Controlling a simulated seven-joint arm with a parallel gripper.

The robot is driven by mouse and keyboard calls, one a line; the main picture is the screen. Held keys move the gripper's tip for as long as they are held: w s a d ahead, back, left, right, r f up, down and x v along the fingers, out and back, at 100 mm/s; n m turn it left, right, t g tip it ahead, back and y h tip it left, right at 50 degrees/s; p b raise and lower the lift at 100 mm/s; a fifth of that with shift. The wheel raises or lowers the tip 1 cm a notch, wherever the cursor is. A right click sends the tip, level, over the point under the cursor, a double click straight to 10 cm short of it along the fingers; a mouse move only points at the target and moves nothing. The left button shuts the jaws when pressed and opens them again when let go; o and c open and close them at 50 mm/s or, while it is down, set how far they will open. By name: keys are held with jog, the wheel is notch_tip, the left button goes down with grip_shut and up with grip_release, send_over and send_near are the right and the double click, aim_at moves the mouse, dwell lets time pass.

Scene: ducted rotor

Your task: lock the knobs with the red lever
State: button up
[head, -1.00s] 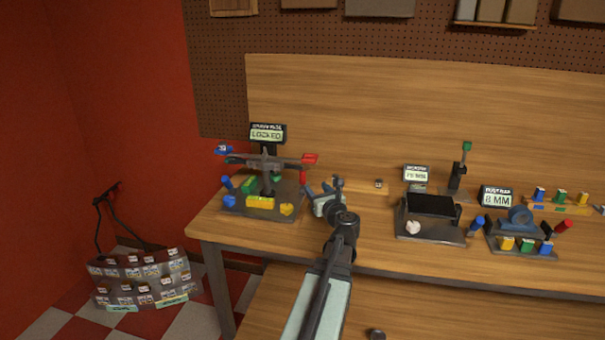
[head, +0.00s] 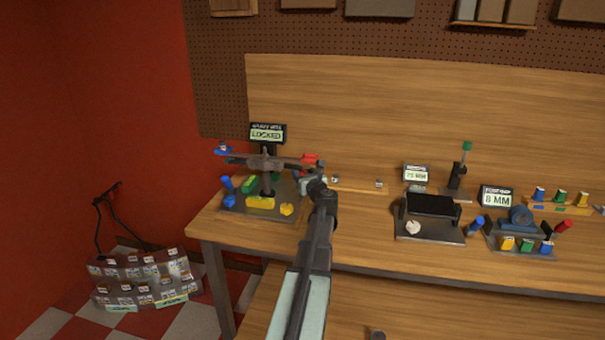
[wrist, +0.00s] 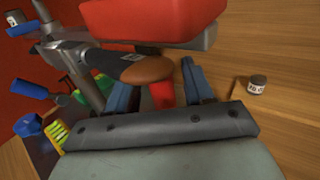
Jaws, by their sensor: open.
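The rotor stand at the bench's left end has a dark base (head: 237,211), a grey crossbar (head: 262,163) and a sign (head: 267,134) reading "LOCKED". A red block (head: 309,159) is on the crossbar's right end; it is large at the top of the wrist view (wrist: 150,18). Blue knobs (head: 228,201), a yellow block (head: 260,202) and a green block (head: 249,184) sit on the base. My gripper (head: 306,177) is open at the stand's right side. In the wrist view, an upright red lever (wrist: 162,95) shows between its blue fingers (wrist: 160,88); contact cannot be told.
A dark brown rounded part (wrist: 147,71) crosses close by the fingers. Farther right are a roller device (head: 430,207) and another knob station (head: 520,238). Bench in front of them is clear.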

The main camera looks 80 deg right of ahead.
jog(key=shift+w+d, duration=0.25)
jog(key=shift+d, duration=0.1)
grip_shut()
dwell(0.4)
